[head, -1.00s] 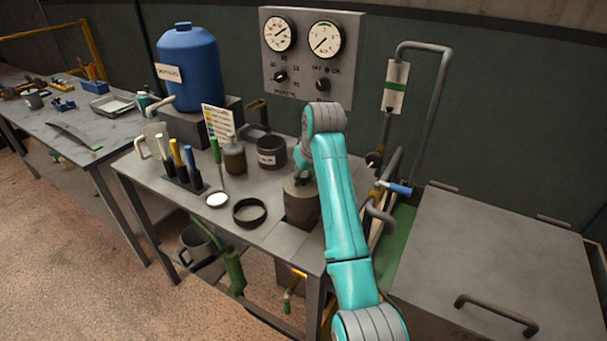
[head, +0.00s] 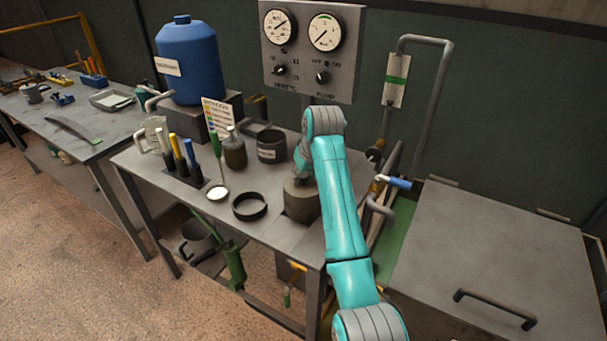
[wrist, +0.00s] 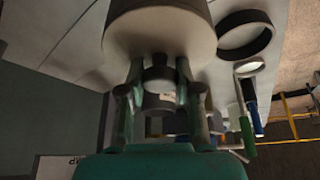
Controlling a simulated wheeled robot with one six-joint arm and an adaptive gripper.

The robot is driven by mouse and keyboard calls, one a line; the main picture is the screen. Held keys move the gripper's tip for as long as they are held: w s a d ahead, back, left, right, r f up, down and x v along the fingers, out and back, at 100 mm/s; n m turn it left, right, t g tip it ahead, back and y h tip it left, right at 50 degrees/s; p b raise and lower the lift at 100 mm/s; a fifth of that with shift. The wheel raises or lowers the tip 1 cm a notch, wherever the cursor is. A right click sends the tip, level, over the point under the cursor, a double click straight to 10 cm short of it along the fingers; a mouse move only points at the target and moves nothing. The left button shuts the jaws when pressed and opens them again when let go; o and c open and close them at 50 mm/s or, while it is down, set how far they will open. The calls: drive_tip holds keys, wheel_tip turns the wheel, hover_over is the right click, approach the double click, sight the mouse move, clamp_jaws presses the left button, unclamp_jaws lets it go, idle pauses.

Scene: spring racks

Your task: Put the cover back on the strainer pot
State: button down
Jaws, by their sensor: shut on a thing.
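The brownish strainer pot (head: 301,206) stands at the right front corner of the near bench, partly behind my arm. My gripper (wrist: 159,72) is over its top and shut on a small knob. In the wrist view the knob joins the wide, pale round cover (wrist: 158,30), which fills the top of the picture. In the head view the cover (head: 296,184) shows only as a grey edge at the pot's top, partly hidden by my gripper. I cannot tell whether it is fully seated.
A dark ring (head: 250,207) lies left of the pot, beside a small white-topped dish (head: 218,194). A dark labelled cup (head: 271,148) and a brown jar (head: 235,153) stand behind. Upright tools (head: 181,160) stand further left. A valve with a blue handle (head: 398,182) is at the right.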

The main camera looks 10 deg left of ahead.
drive_tip(key=shift+f, duration=0.55)
drive_tip(key=c, duration=0.7)
unclamp_jaws()
drive_tip(key=shift+v, duration=6.05)
drive_tip(key=shift+f, duration=0.1)
